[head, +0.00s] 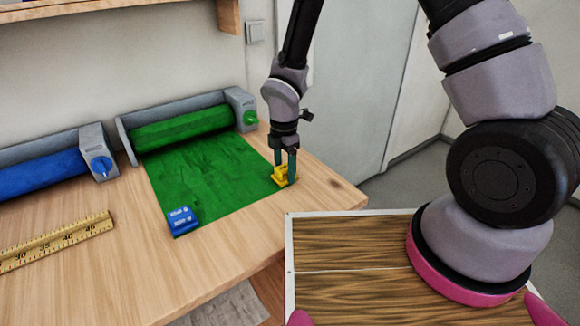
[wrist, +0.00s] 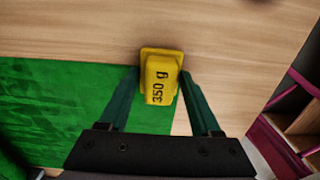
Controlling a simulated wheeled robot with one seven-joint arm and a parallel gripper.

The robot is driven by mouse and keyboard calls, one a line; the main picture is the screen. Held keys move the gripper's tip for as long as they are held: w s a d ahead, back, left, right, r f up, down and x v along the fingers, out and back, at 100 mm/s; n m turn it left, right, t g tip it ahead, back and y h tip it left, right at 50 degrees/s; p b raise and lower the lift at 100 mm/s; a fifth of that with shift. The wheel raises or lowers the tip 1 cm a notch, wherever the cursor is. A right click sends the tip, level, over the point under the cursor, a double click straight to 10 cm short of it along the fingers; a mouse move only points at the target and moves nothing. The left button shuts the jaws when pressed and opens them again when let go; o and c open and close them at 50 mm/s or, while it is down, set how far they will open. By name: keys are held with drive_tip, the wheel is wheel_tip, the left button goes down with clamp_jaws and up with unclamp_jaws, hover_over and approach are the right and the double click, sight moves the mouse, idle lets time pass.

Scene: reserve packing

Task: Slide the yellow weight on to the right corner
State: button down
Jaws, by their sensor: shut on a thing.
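The yellow weight (head: 283,176) sits at the right front corner of the green sheet (head: 205,165), partly on the sheet and partly on the bare wood. In the wrist view the weight (wrist: 161,78) reads "350 g" and lies across the sheet's edge. My gripper (head: 285,163) is shut on the weight, with one finger on each side of its upper part. The weight looks upright and down on the table. A blue weight (head: 181,218) sits on the sheet's left front corner.
The sheet runs out from a green roll (head: 182,128) in a grey holder at the back. A blue roll (head: 42,174) stands to its left. A yellow ruler (head: 55,241) lies at the left front. Bare wood (head: 325,188) is free to the right.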

drive_tip(key=shift+s+a, duration=0.75)
drive_tip(key=shift+a, duration=0.35)
unclamp_jaws()
drive_tip(key=shift+r, duration=0.1)
